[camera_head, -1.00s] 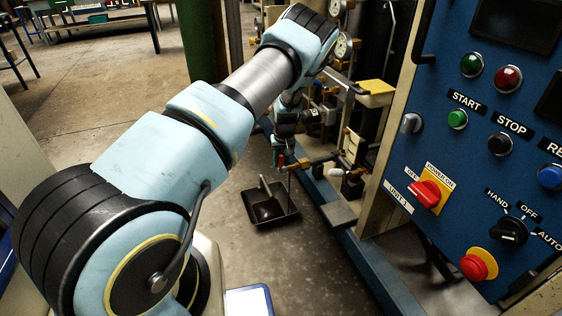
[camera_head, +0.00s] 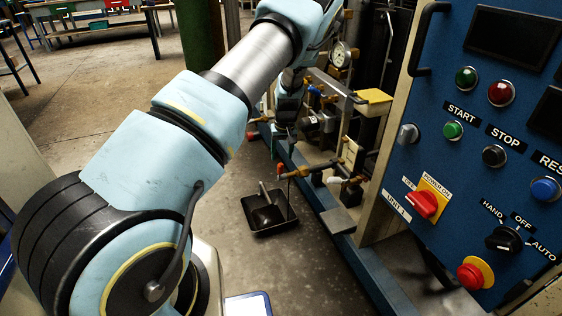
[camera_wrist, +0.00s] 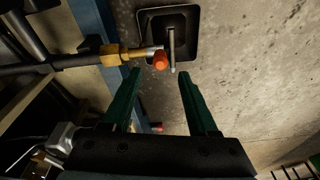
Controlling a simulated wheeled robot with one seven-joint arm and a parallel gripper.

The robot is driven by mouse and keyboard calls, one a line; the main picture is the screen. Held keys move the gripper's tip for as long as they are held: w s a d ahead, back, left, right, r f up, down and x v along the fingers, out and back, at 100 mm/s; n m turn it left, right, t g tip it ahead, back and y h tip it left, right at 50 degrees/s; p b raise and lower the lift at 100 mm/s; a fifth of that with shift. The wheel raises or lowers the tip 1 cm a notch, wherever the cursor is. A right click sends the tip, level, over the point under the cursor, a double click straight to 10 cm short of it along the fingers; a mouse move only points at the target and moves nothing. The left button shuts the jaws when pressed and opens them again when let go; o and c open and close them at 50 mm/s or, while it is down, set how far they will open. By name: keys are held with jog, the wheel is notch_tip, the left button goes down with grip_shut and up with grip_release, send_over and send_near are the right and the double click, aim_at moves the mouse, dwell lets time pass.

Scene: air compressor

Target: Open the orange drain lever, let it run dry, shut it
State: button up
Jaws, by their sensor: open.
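The orange lever (camera_wrist: 160,61) shows in the wrist view as a short rounded end beside a brass valve (camera_wrist: 116,54) on a dark pipe. In the head view the lever (camera_head: 280,169) is a small orange-red spot at the left end of the brass fitting (camera_head: 300,171). My gripper (camera_wrist: 160,80) is open, its two green fingers apart and empty, with the lever beyond the fingertips in the picture. In the head view my gripper (camera_head: 284,138) is small and dark, above the valve. I cannot tell whether liquid is running.
A black drain pan (camera_head: 262,231) stands on the floor below the valve; it also shows in the wrist view (camera_wrist: 146,42). A thin grey rod (camera_wrist: 171,50) shows over it. The blue base rail (camera_head: 335,222) and blue control panel (camera_head: 470,120) stand to the right. Open floor lies left.

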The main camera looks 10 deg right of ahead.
jog(key=shift+s+r, duration=0.25)
jog(key=shift+r, duration=0.9)
jog(key=shift+r, duration=0.1)
